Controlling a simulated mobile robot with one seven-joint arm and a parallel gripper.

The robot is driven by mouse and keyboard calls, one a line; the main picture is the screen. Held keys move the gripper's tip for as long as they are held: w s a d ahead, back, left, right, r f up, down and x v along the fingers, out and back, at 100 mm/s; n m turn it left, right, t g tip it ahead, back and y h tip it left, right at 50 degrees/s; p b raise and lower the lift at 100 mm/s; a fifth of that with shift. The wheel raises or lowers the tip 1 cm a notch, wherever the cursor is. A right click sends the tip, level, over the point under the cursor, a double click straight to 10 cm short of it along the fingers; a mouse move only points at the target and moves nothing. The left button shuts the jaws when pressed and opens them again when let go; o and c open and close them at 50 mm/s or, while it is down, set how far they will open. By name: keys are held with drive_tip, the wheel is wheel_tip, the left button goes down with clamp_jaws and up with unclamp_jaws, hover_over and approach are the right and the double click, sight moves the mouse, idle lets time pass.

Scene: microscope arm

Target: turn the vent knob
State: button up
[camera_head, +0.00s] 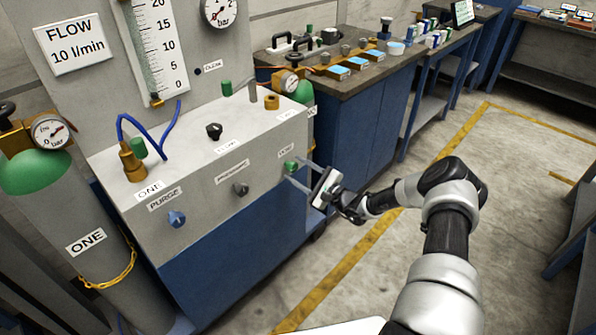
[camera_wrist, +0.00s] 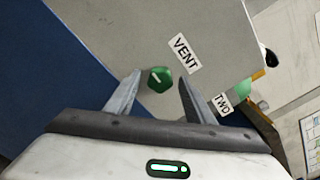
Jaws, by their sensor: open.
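The vent knob (camera_wrist: 160,79) is green with a pale line on it, and it sits on the grey panel beside the VENT label (camera_wrist: 185,53) in the wrist view. In the head view the green knob (camera_head: 291,166) is at the right end of the panel's front face. My gripper (camera_wrist: 158,88) is open, with one finger on each side of the knob in the picture. In the head view my gripper (camera_head: 300,174) reaches the panel from the right. I cannot tell whether the fingers touch the knob.
On the same panel face are a blue knob (camera_head: 177,219) under the PURGE label (camera_head: 165,199) and a dark grey knob (camera_head: 240,189). A black knob (camera_head: 214,131) and brass fittings stand on top. A blue workbench (camera_head: 345,130) is behind.

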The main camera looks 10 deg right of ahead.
drive_tip(key=p+v, duration=0.2)
drive_tip(key=v, duration=1.5)
drive_tip(key=shift+s+d, duration=0.15)
drive_tip(key=shift+r, duration=0.1)
